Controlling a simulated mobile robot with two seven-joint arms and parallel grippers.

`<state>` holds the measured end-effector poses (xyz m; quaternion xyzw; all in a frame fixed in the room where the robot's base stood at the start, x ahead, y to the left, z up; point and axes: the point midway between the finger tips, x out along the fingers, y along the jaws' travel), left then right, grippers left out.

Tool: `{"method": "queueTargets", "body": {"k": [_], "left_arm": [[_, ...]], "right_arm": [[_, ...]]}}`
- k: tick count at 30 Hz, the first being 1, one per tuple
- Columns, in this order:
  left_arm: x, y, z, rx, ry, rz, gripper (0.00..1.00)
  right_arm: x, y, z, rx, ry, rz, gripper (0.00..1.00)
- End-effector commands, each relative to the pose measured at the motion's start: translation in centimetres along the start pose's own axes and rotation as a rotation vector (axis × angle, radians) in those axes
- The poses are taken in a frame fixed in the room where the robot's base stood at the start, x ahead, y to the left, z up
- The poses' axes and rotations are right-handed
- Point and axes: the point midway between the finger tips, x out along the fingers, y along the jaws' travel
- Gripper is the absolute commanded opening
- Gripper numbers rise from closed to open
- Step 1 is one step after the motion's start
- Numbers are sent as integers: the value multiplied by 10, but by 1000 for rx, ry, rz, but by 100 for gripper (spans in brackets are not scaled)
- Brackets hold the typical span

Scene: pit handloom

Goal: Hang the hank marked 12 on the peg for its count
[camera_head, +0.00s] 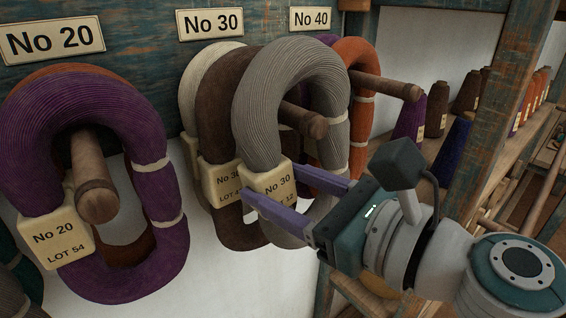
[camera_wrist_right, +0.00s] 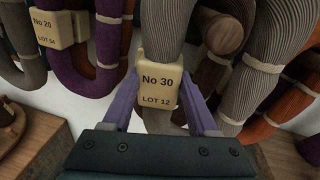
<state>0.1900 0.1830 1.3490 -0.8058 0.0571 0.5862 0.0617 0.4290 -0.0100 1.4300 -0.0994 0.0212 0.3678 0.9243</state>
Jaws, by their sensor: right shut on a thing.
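The grey hank (camera_head: 255,95) carries a cream tag (camera_head: 268,179) reading No 30; in the right wrist view the tag (camera_wrist_right: 158,78) reads LOT 12. My right gripper (camera_head: 273,190) is shut on this hank at its tag, one purple finger on either side. The hank is upright in front of the No 30 peg (camera_head: 313,125), whose end shows within its loop; I cannot tell whether the hank rests on it. The No 30 sign (camera_head: 210,23) is above. A brown hank (camera_head: 213,105) and a cream hank (camera_head: 190,85) hang behind. My left gripper is out of view.
A purple hank (camera_head: 30,125) hangs on the peg (camera_head: 92,190) at left, under the No 20 sign (camera_head: 52,40). An orange hank (camera_head: 357,55) hangs at right, near the No 40 sign (camera_head: 311,18). A blue post (camera_head: 505,100) and shelved cones (camera_head: 437,108) stand farther right.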

Motion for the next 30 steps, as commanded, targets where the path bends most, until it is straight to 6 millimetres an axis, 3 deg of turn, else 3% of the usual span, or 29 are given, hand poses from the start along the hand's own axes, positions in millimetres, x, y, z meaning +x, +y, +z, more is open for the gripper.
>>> {"method": "queueTargets", "body": {"k": [11, 30], "left_arm": [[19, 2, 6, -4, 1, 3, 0], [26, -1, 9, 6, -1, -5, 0]], "right_arm": [[19, 0, -15, 0, -1, 0, 0], [21, 1, -26, 5, 9, -3, 0]]}}
